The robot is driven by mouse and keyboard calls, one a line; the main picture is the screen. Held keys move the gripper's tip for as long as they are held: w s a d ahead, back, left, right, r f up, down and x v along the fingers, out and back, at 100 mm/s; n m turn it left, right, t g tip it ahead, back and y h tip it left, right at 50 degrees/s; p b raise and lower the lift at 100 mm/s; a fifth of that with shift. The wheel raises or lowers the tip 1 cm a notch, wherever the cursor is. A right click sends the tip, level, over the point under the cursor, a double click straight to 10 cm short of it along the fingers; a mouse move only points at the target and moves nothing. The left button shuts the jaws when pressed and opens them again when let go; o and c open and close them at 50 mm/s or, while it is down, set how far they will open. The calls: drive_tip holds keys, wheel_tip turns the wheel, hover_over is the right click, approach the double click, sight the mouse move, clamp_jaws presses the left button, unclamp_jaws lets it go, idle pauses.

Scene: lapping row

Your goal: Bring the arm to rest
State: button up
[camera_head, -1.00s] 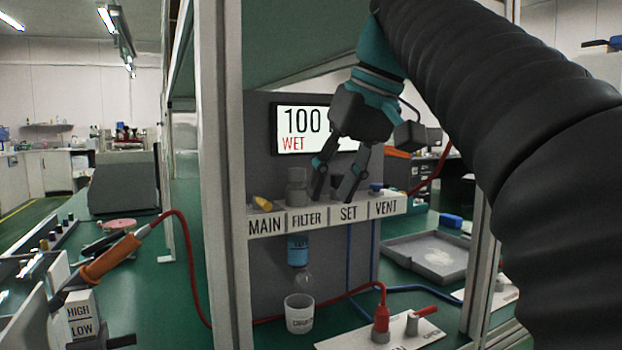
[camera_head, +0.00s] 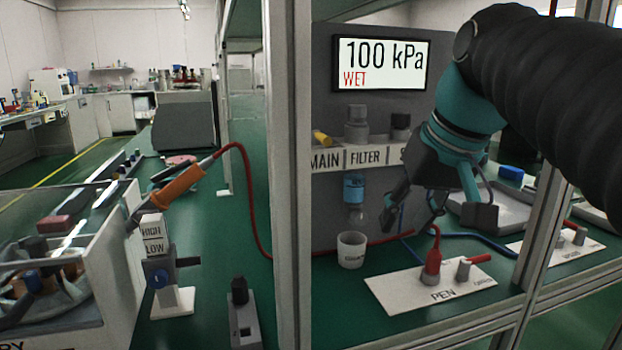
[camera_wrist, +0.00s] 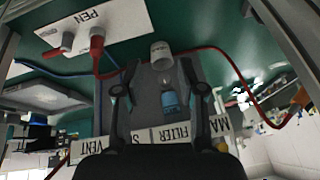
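My gripper (camera_head: 412,215) hangs from my black-sleeved arm at the right in the head view. It is in front of the grey panel, right of the blue-labelled bottle and above the PEN plate. In the wrist view my gripper (camera_wrist: 160,90) shows its two fingers spread apart, with nothing held between them. The small blue-labelled bottle (camera_wrist: 170,103) and the white cup (camera_wrist: 161,55) appear beyond the fingers. Part of the labelled shelf is hidden behind my gripper in the head view.
The panel's display (camera_head: 381,65) reads 100 kPa, WET. A metal post (camera_head: 290,180) stands left of the panel. The PEN plate (camera_head: 392,292) carries a red-hosed connector (camera_head: 432,262). A white cup (camera_head: 351,250) stands beside it. An orange-handled tool (camera_head: 178,187) trails a red hose at left.

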drive_tip(key=s+d+f+h, duration=0.1)
drive_tip(key=s+f, duration=0.3)
drive_tip(key=f, duration=0.8)
drive_tip(key=s+d+f+m+t+h, duration=0.1)
drive_tip(key=s+f, duration=0.4)
drive_tip(key=f, duration=0.7)
drive_tip(key=shift+s+d, duration=0.15)
drive_tip(key=shift+d, duration=0.1)
